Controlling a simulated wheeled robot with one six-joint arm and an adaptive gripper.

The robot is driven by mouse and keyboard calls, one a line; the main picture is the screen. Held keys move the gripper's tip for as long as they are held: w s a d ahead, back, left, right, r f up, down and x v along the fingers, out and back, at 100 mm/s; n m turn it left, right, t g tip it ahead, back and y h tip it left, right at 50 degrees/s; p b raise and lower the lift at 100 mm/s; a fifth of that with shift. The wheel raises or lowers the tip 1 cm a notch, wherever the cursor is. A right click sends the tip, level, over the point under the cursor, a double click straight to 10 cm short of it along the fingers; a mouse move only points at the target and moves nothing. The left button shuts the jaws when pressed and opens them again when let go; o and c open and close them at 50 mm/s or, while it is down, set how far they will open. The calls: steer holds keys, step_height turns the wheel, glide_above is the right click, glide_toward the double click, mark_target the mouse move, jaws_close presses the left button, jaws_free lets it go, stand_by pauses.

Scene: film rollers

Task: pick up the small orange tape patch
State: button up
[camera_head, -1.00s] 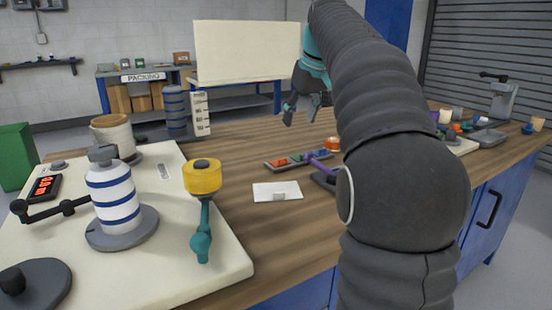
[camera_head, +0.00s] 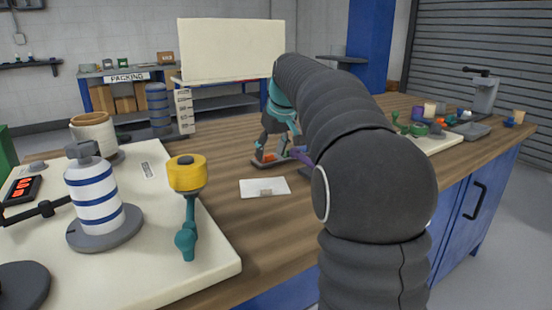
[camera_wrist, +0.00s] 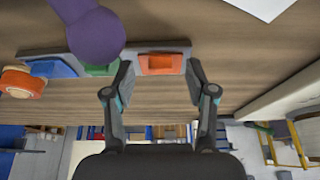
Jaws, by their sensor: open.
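The small orange tape patch (camera_wrist: 161,64) lies on a grey strip holder (camera_wrist: 180,54) in the wrist view, beside a green patch (camera_wrist: 102,70) and a blue patch (camera_wrist: 52,68). My gripper (camera_wrist: 160,84) is open, its two fingers on either side of the orange patch in the picture, with nothing between them. In the head view my gripper (camera_head: 276,152) is over the holder, and the orange patch (camera_head: 268,157) shows low between the fingers. My arm hides the right part of the holder.
A purple-handled tool (camera_wrist: 90,30) is close to the holder. An orange tape roll (camera_wrist: 22,82) sits beyond the blue patch. A white card (camera_head: 265,187) lies on the wooden table in front. A cream board with rollers (camera_head: 97,200) fills the left side.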

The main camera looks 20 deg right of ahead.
steer(key=shift+w+f, duration=0.15)
steer(key=shift+f, duration=0.25)
steer(key=c, duration=0.8)
steer(key=shift+c, duration=0.2)
steer(key=shift+r, duration=0.1)
